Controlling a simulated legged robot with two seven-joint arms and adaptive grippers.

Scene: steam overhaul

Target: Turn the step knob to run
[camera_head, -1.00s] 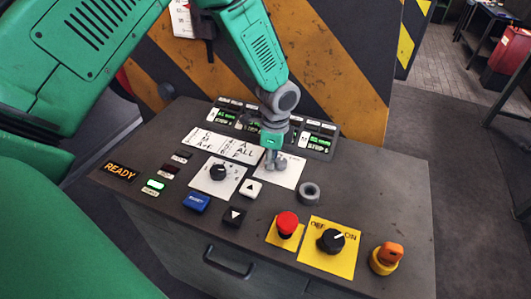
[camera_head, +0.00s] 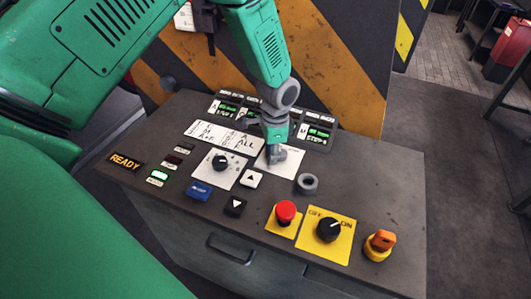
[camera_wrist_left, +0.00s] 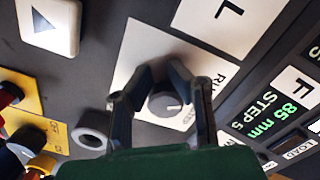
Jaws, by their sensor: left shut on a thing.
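The step knob (camera_wrist_left: 168,101) is a dark round knob with a light pointer line, on a white plate (camera_wrist_left: 139,52) with partly covered lettering. My left gripper (camera_wrist_left: 160,80) has its two dark fingers on either side of the knob and is shut on it, seen in the left wrist view. In the head view my left gripper (camera_head: 276,154) reaches down onto the white plate (camera_head: 292,165) and hides the knob. The pointer's line in the wrist view points right, toward the lettering by the right finger. My right gripper is not in view.
On the console lie another black knob (camera_head: 221,162), white and black arrow buttons (camera_head: 252,179), a blue button (camera_head: 199,191), a grey ring (camera_head: 307,184), a red mushroom button (camera_head: 286,211), an OFF/ON knob (camera_head: 329,229) and an orange key switch (camera_head: 380,243). Displays (camera_head: 315,134) stand behind.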

